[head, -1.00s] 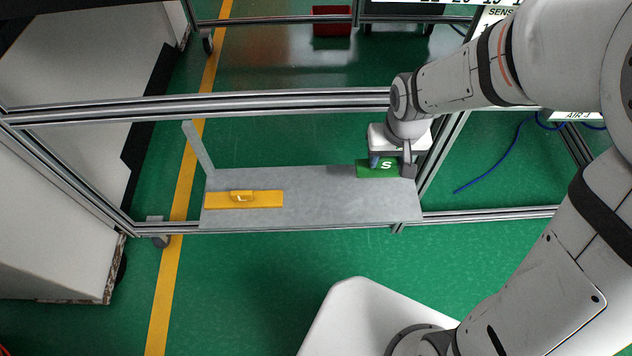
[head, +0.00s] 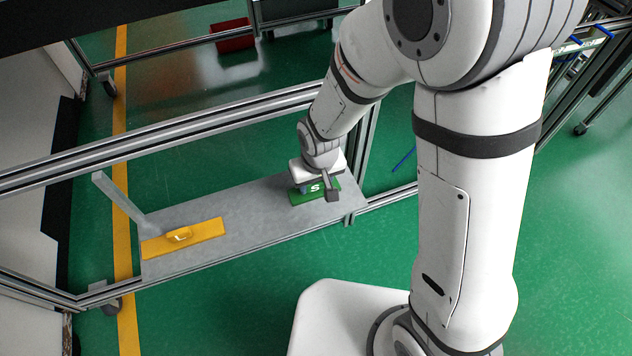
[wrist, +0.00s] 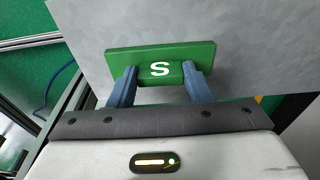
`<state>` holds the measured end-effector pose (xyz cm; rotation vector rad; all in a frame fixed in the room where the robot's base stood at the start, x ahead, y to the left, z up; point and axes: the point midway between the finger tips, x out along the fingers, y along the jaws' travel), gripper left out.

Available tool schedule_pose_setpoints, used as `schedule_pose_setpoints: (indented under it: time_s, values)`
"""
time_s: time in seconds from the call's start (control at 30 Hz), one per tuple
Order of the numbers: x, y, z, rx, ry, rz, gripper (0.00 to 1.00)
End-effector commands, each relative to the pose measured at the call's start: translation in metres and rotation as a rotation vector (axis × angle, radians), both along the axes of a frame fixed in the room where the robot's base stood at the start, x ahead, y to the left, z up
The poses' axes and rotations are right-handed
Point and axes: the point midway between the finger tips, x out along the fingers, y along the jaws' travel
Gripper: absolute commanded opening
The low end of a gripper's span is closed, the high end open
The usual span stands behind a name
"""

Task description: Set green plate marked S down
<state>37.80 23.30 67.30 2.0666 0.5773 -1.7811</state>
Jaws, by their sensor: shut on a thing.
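The green plate marked S (head: 306,198) is at the right end of the grey shelf (head: 250,225). It also shows in the wrist view (wrist: 200,50), with its white S facing the camera. My gripper (wrist: 160,78) is shut on the raised middle block of the green plate, one blue-grey finger on each side. In the head view my gripper (head: 315,188) is over the plate and hides part of it. I cannot tell whether the plate touches the shelf or is slightly above it.
A yellow plate marked L (head: 205,238) lies at the left end of the shelf. A metal frame rail (head: 180,133) runs behind the shelf, and a slanted bar (head: 122,200) stands at its left end. The shelf middle is clear. A red bin (head: 232,36) is farther back.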

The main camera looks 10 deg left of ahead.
Motion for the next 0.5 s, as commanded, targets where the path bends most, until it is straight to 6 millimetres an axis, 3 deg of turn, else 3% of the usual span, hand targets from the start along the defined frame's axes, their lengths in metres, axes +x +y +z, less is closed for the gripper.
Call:
schedule_pose_setpoints:
  time_s: [0.27,0.3,0.5]
  values:
    - [0.0001,0.0004,-0.0030,0.000,-0.001,0.001,0.21]
    - [0.0001,0.0004,-0.0017,0.000,-0.001,0.001,0.47]
    - [0.0000,0.0005,-0.0013,0.000,-0.001,0.001,0.64]
